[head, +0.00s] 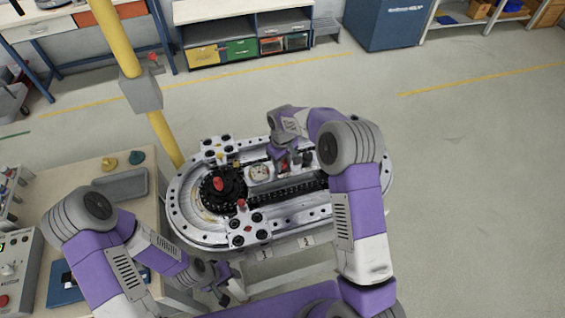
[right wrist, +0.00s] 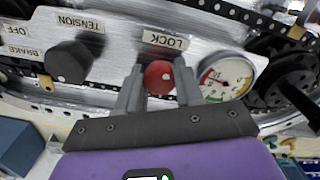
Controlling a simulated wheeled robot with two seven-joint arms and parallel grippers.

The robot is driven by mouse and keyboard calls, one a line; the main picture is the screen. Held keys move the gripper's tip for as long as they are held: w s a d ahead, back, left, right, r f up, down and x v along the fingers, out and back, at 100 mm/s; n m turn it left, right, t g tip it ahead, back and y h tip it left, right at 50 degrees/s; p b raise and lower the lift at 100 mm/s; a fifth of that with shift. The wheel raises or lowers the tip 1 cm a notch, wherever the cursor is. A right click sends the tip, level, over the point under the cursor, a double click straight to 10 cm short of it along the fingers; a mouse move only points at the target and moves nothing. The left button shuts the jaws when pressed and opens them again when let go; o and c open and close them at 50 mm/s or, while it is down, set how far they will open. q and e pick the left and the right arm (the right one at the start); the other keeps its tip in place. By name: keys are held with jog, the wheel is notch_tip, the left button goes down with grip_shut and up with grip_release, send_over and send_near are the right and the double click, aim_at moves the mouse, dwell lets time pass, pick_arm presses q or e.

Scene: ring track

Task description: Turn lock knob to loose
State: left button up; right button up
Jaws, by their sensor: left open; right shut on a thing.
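The red lock knob (right wrist: 158,77) sits below the LOCK label (right wrist: 163,41) on the metal panel in the right wrist view. My right gripper (right wrist: 159,92) has one finger on each side of the knob and is shut on it. In the head view my right gripper (head: 283,163) reaches down to the middle of the ring track (head: 190,228), and the arm partly hides the panel. My left gripper (head: 222,284) is open and empty, low beside the track's front left edge. Which way the knob is turned cannot be told.
A black tension knob (right wrist: 68,62) and a pressure gauge (right wrist: 226,78) flank the lock knob. A black sprocket (head: 222,190) with a red knob (head: 218,184) is at the track's left. A workbench (head: 95,185) with a grey tray (head: 122,184) stands left. The floor at right is clear.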

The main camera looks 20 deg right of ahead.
jog(key=shift+n, duration=2.2)
jog(key=o, duration=1)
jog(key=shift+o, duration=0.2)
jog(key=shift+r, duration=0.1)
notch_tip(320, 180, up, 8)
jog(key=shift+f, duration=0.25)
